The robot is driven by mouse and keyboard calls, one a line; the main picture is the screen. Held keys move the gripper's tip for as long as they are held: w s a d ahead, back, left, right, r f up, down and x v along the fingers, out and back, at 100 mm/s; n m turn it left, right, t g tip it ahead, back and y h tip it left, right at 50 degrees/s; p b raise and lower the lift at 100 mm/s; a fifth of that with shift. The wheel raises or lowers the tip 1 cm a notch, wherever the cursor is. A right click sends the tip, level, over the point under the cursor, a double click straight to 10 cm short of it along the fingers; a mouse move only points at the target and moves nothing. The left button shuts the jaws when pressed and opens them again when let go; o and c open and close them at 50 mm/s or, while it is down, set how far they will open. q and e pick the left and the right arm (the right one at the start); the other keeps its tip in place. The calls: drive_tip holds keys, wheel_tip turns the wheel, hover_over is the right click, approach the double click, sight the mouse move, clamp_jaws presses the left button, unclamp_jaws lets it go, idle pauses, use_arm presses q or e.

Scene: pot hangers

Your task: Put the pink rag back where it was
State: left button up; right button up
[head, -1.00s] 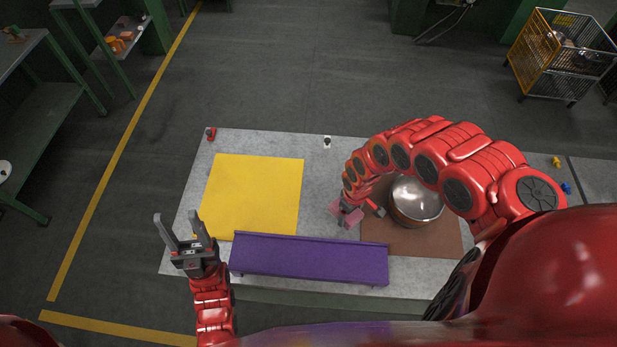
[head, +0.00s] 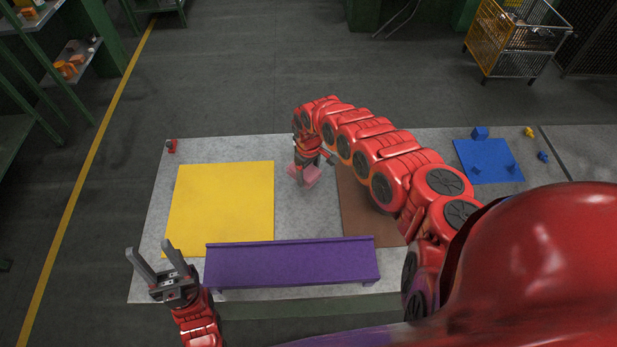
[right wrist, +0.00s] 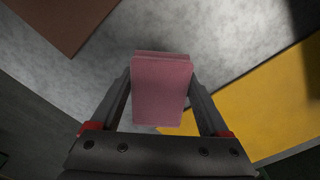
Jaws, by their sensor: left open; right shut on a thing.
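The pink rag (head: 305,175) is a small folded block, held between the two fingers of my right gripper (head: 307,165). In the head view it is over the grey strip of table between the yellow mat and the brown mat. The right wrist view shows the rag (right wrist: 161,90) gripped between both fingers, with bare grey table and part of the yellow mat beyond it. I cannot tell how high it is above the table. My left gripper (head: 160,262) is open and empty near the table's front left corner, left of the purple rack.
The yellow mat (head: 222,205) lies at left, the brown mat (head: 362,215) right of centre, partly behind my right arm. The purple rack (head: 292,265) stands along the front. A red item (head: 171,146) is at the back left corner. A blue mat (head: 487,163) holds blue pieces.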

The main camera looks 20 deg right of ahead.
drive_tip(key=shift+w+d+f, duration=0.1)
drive_tip(key=shift+w+d, duration=0.1)
drive_tip(key=shift+w, duration=0.2)
drive_tip(key=shift+f+b, duration=0.4)
drive_tip(key=shift+f, duration=1.4)
drive_tip(key=shift+s, duration=0.1)
drive_tip(key=o, duration=1.5)
drive_tip(key=shift+f, duration=0.1)
